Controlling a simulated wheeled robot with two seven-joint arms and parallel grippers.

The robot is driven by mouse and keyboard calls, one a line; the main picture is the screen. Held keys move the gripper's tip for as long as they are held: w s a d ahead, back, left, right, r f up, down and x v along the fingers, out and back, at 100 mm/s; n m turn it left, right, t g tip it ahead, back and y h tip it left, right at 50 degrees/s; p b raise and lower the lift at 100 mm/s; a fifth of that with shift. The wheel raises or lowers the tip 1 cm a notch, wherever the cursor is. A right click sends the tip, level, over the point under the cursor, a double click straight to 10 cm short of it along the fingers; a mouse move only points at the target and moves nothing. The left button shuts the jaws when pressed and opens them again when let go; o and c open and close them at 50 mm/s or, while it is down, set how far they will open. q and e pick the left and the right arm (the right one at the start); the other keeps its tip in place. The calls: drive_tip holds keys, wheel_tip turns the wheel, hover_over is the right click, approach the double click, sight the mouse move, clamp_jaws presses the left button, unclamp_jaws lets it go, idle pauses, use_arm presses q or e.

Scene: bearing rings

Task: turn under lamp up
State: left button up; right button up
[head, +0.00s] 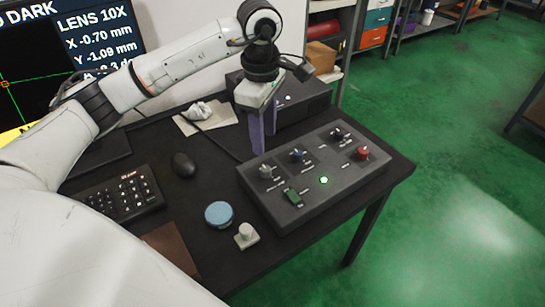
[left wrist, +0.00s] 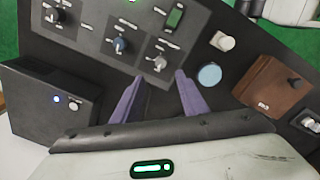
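A dark control box (head: 312,207) lies on the black table. It bears a grey knob (head: 266,171), a blue knob (head: 298,155), a black knob (head: 337,133), a red button (head: 362,153), a green switch (head: 292,196) and a lit green light (head: 323,180). Their labels are too small to read, so I cannot tell which is the under lamp's. My left gripper (head: 264,142) points down by the box's back left edge, its purple fingers apart and empty. In the left wrist view the grey knob (left wrist: 160,63) shows just beyond the gap between the fingertips (left wrist: 160,76).
A monitor (head: 100,40) at the back left reads "DARK" and "LENS 10X". A dark box (head: 300,100) stands behind the gripper. A keypad (head: 120,197), mouse (head: 183,165), blue disc (head: 219,214), small pale knobbed piece (head: 246,236) and brown block (left wrist: 272,82) are also on the table.

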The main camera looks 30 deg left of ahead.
sight(266, 168)
use_arm(q)
wheel_tip(266, 168, down, 8)
drive_tip(key=shift+f, duration=0.25)
drive_tip(key=shift+w+f, duration=0.1)
drive_tip(key=shift+f, duration=0.6)
clamp_jaws()
